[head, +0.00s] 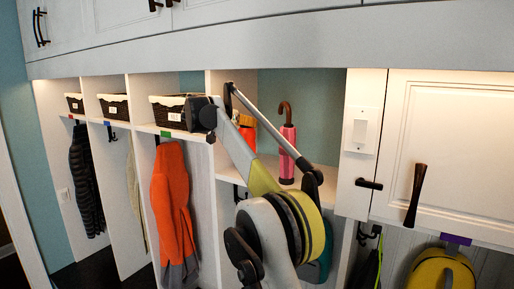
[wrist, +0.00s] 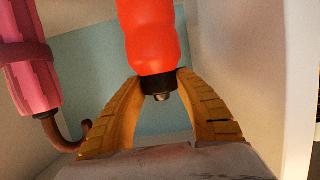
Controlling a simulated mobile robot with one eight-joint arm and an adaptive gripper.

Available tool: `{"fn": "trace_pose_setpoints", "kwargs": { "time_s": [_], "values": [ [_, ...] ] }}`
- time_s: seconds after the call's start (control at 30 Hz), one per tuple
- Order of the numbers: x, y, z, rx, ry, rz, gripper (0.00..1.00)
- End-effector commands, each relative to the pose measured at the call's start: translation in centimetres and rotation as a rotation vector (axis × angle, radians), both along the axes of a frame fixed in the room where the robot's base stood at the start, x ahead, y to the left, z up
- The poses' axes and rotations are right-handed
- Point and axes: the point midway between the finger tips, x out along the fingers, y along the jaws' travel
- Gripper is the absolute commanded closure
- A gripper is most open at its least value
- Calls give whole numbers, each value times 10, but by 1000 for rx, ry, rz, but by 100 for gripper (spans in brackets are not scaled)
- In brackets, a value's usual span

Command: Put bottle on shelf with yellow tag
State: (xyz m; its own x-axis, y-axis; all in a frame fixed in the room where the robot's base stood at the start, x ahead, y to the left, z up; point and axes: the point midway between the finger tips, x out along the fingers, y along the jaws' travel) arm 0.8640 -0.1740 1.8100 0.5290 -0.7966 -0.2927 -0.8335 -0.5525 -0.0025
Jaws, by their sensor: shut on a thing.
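The orange-red bottle (head: 247,134) is in the cubby behind my arm in the head view, partly hidden by it. In the wrist view the bottle (wrist: 150,40) has a black cap, and the yellow ridged fingers of my gripper (wrist: 161,92) close around the cap end. I cannot tell whether the bottle's base touches the shelf. No yellow tag can be made out on the shelf edges; my arm covers part of the edge below this cubby.
A pink umbrella (head: 287,150) with a brown hooked handle stands right of the bottle, close to my gripper. White cubby walls flank them. Dark baskets (head: 115,106) fill the shelves to the left. A green tag (head: 165,134) and a purple tag (head: 455,239) mark other shelves.

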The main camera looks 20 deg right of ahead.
Motion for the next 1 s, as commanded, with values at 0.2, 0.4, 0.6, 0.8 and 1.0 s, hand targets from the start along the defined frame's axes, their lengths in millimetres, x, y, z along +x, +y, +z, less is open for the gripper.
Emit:
{"fn": "trace_pose_setpoints", "kwargs": {
  "time_s": [0.2,0.4,0.6,0.8,1.0],
  "values": [
    [0,-1,-20,0,0,0,100],
    [0,0,-46,0,0,0,100],
    [0,-1,-49,0,0,0,100],
    [0,0,-53,0,0,0,100],
    [0,0,-53,0,0,0,42]
  ]
}}
